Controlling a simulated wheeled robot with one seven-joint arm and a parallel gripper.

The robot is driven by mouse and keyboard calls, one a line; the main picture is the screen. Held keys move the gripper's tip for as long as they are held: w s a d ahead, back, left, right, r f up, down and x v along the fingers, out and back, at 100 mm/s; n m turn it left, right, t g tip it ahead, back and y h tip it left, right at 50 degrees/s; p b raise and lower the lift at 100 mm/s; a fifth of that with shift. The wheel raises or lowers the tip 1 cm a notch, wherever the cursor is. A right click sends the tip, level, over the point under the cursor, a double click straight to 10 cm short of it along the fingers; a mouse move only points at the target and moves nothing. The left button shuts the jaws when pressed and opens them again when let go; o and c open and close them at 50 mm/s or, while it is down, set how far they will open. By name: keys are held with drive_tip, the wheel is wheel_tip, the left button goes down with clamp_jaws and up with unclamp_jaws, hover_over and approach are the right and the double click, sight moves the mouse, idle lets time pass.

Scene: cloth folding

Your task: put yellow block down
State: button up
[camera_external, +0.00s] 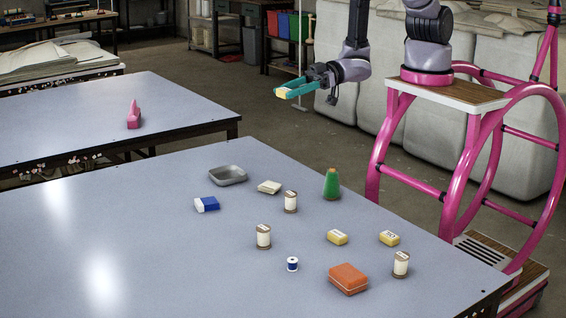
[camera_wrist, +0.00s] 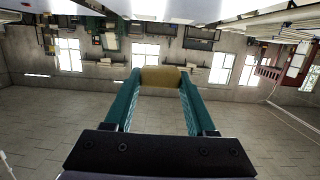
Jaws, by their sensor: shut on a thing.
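My gripper (camera_external: 297,88) has teal fingers and is held in the air beyond the far edge of the near table (camera_external: 150,250). It is shut on a yellow block (camera_external: 281,93), which shows at the fingertips. In the wrist view the yellow block (camera_wrist: 162,76) is clamped between the ends of the two teal fingers, and the view looks across the room, upside down. Two other yellow blocks, one at the middle right (camera_external: 337,237) and one further right (camera_external: 389,238), lie on the near table.
A second table (camera_external: 60,125) behind bears a pink object (camera_external: 133,115).

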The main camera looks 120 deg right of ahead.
drive_tip(key=shift+a, duration=0.1)
hover_over(341, 216)
wheel_tip(341, 216, down, 20)
drive_tip(key=shift+s, duration=0.15)
wheel_tip(341, 216, down, 10)
drive_tip(key=shift+r, duration=0.2)
drive_tip(key=shift+f, duration=0.1)
drive_tip(key=o, duration=1.3)
